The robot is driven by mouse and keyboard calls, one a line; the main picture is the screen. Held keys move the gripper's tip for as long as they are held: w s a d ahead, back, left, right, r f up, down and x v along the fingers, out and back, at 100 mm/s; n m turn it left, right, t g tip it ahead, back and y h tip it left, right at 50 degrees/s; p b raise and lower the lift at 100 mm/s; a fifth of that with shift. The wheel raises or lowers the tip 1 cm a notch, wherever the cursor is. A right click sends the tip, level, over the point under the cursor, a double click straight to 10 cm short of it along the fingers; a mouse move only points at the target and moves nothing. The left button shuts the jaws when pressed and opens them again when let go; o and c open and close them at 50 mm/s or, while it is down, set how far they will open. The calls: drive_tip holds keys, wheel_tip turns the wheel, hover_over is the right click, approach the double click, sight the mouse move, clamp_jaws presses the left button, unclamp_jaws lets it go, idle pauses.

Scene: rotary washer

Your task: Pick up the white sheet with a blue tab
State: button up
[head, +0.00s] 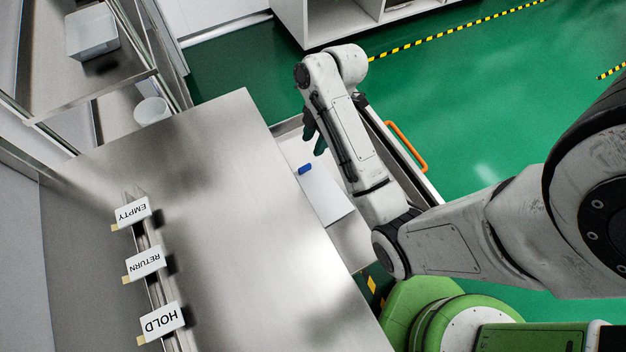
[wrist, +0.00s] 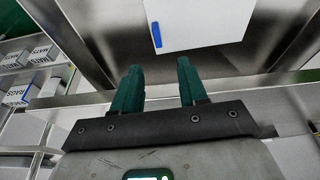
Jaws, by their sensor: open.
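The white sheet (head: 326,196) lies flat in an open metal drawer (head: 352,246) beside the steel table. Its blue tab (head: 305,169) is at the upper left corner. In the wrist view the sheet (wrist: 208,24) is at the top, and the blue tab (wrist: 156,35) lies on its left edge. My gripper (head: 315,141) is near the tab end of the sheet, partly hidden behind my arm in the head view. In the wrist view my gripper (wrist: 158,66) has its two dark green fingers apart, with nothing between them. The tab appears beyond the fingertips.
The steel table (head: 225,200) is mostly bare. An orange handle (head: 407,148) is on the drawer's right side. Shelves with labelled boxes (wrist: 18,92) show in the wrist view.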

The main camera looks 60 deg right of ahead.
drive_tip(key=b, duration=0.3)
hover_over(305, 167)
drive_tip(key=s+d, duration=0.1)
wheel_tip(305, 167, down, 5)
drive_tip(key=shift+d+r, duration=0.1)
drive_tip(key=shift+d+p+x, duration=0.15)
drive_tip(key=shift+p+x, duration=0.05)
drive_tip(key=shift+x, duration=1.15)
drive_tip(key=shift+d+p+x, duration=0.15)
drive_tip(key=shift+x, duration=1.2)
clamp_jaws()
